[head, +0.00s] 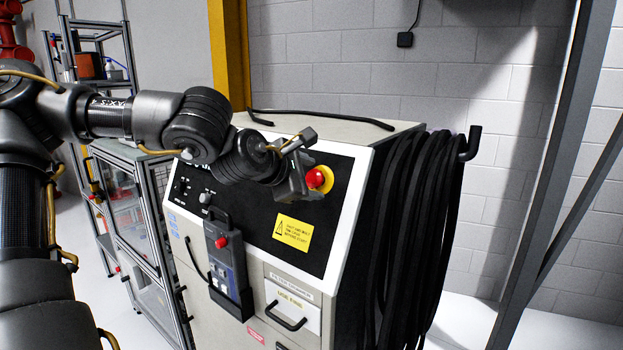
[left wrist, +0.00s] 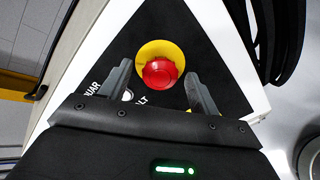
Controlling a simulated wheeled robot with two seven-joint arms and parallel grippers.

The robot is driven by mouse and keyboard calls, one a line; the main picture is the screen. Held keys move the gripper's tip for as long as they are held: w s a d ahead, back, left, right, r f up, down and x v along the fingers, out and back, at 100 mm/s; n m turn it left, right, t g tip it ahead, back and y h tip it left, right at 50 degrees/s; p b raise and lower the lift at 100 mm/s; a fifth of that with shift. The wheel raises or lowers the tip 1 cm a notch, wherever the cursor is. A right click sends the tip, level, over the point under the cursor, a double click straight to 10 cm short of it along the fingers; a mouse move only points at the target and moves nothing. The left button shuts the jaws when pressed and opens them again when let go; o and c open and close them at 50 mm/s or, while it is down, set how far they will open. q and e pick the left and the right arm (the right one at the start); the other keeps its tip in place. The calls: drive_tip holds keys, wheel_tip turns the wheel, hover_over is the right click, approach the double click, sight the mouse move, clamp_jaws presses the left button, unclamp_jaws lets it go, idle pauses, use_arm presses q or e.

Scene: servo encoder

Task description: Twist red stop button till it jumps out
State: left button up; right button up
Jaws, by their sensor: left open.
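The red stop button (head: 315,178) sits on a yellow round base (head: 326,180) at the upper right of the cabinet's black sloped panel (head: 263,215). In the left wrist view the red button (left wrist: 160,73) lies beyond and between the two fingers, with its yellow base (left wrist: 172,50) behind it. My left gripper (head: 306,165) is open, close to the button on its left side in the head view. In the left wrist view the open fingers of the left gripper (left wrist: 160,90) have a gap on each side of the button. My right gripper is not in view.
A teach pendant (head: 228,265) with a smaller red button hangs on the cabinet front. A yellow warning label (head: 293,231) is below the stop button. Thick black cables (head: 415,230) hang on the cabinet's right side. A metal post (head: 545,190) stands further right.

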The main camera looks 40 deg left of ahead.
use_arm(q)
drive_tip(key=v, duration=0.6)
drive_tip(key=shift+s, duration=0.25)
drive_tip(key=shift+d+r, duration=0.1)
idle(0.5)
